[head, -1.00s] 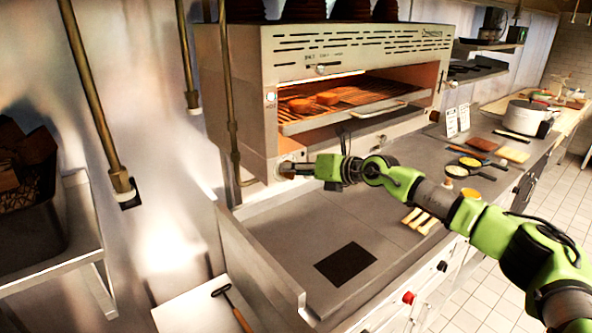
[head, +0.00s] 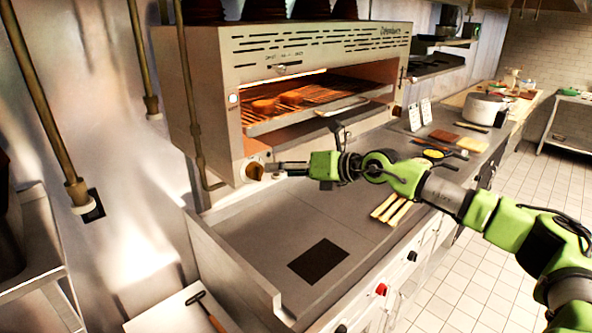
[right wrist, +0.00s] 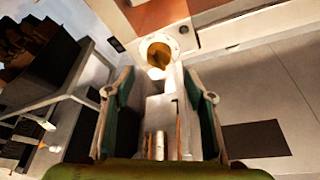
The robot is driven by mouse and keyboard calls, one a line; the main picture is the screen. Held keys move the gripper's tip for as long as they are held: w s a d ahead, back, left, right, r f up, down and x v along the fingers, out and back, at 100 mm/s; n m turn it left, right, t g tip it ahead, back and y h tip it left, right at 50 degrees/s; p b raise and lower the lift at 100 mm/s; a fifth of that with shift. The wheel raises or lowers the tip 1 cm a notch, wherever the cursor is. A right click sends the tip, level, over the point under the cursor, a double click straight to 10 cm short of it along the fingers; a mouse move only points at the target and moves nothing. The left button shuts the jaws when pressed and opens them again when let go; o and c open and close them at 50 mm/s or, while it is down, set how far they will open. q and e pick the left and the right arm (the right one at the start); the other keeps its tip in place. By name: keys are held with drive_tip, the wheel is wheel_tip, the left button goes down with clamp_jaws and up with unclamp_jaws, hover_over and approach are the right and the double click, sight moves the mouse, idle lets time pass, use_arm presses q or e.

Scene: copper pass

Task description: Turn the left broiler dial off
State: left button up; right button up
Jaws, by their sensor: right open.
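The left broiler dial (head: 254,171) is a small copper-brown knob low on the front left of the steel broiler (head: 300,66). In the right wrist view the dial (right wrist: 159,54) sits on a round pale plate, straight ahead between the fingers. Its setting is too small to read. My right gripper (head: 272,167) is just right of the dial, pointing at it. The wrist view shows the gripper (right wrist: 159,84) open and empty, with the dial beyond its fingertips. The broiler's inside glows orange. My left gripper is out of view.
Food pieces (head: 265,105) lie on the broiler's rack. A steel counter (head: 255,225) with a dark square plate (head: 318,261) spreads below. A vertical pipe (head: 190,90) runs close left of the broiler.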

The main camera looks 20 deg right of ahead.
drive_tip(key=v, duration=0.3)
drive_tip(key=shift+s+d+r, duration=0.1)
drive_tip(key=shift+s, duration=0.25)
